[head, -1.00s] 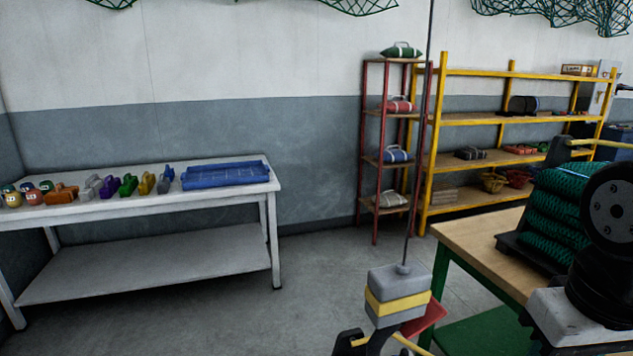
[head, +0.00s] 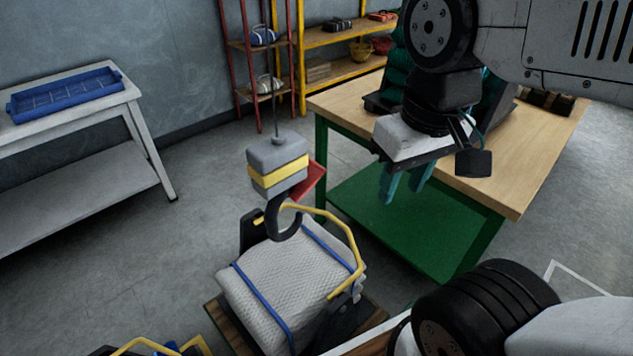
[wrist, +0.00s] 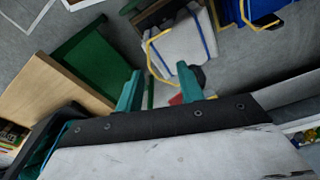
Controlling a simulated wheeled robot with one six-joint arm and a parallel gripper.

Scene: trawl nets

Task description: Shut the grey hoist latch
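The grey hoist block (head: 277,160) with a yellow band hangs on a thin cable, left of centre in the head view. A black hook (head: 284,228) is under it, and a red plate (head: 312,182) juts out at its right, tilted. In the wrist view the red plate (wrist: 178,99) shows partly between my fingers. The hook meets the yellow handle (head: 335,222) of a white net bale (head: 262,275); I cannot tell if the handle is fully seated. My gripper (head: 404,182) has teal fingers apart and empty, right of the hoist. It also shows in the wrist view (wrist: 158,90).
A wooden-topped green table (head: 345,105) stands behind and below my gripper, with teal netting on it. A white bench (head: 80,135) holding a blue tray (head: 65,95) is at left. Another yellow handle (head: 140,343) is at bottom left. Grey floor (head: 205,225) is open between bench and bale.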

